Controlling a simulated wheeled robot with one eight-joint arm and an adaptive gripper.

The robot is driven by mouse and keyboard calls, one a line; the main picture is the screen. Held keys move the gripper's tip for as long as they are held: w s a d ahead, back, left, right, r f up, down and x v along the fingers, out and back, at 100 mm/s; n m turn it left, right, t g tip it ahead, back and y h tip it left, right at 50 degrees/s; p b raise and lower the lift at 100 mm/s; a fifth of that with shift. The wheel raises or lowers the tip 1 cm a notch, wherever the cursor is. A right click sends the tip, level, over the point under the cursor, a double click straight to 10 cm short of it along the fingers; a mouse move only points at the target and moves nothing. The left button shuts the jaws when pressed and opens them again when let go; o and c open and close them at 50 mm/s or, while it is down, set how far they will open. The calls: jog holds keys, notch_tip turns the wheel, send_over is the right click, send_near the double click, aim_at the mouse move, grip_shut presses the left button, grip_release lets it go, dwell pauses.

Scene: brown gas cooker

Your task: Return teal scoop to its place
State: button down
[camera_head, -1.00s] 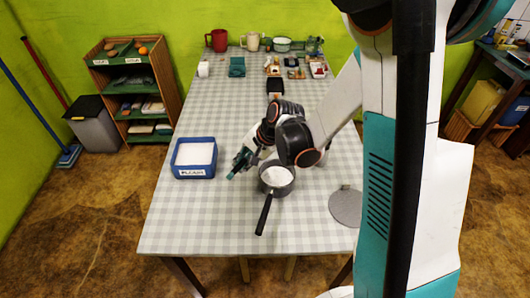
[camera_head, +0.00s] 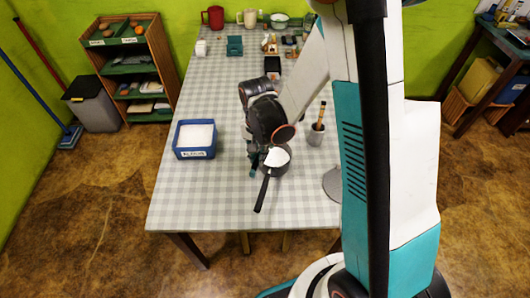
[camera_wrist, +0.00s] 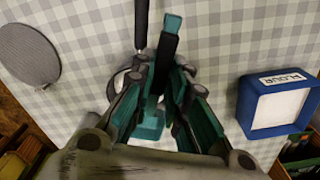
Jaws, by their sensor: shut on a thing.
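The teal scoop (camera_wrist: 173,25) is between the fingers of my gripper (camera_wrist: 160,72) in the wrist view, and the gripper is shut on it. In the head view my gripper (camera_head: 257,160) is just left of the dark saucepan (camera_head: 282,170), which holds white powder. The blue box labelled FLOUR (camera_head: 196,154) stands left of it with white flour inside; it also shows in the wrist view (camera_wrist: 250,106).
A round grey lid (camera_wrist: 28,55) lies on the checked tablecloth. The saucepan's handle (camera_head: 262,195) points to the table's front edge. Mugs, bowls and small items line the back.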

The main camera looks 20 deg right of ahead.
jog(key=s+a+f+b, duration=0.1)
jog(key=a+f+b, duration=0.2)
jog(key=a, duration=0.4)
jog(key=a+f+b, duration=0.2)
jog(key=a+b, duration=0.2)
jog(key=a, duration=0.3)
jog(key=shift+s+a+f, duration=0.3)
jog(key=shift+s+f, duration=0.05)
jog(key=shift+f, duration=0.05)
notch_tip(320, 180, down, 6)
jog(key=b, duration=0.6)
jog(key=shift+f, duration=0.2)
jog(key=shift+f+b, duration=0.9)
jog(key=shift+b, duration=0.1)
dwell(0.5)
jog(key=c, duration=1.5)
grip_release()
jog(key=shift+r, duration=0.15)
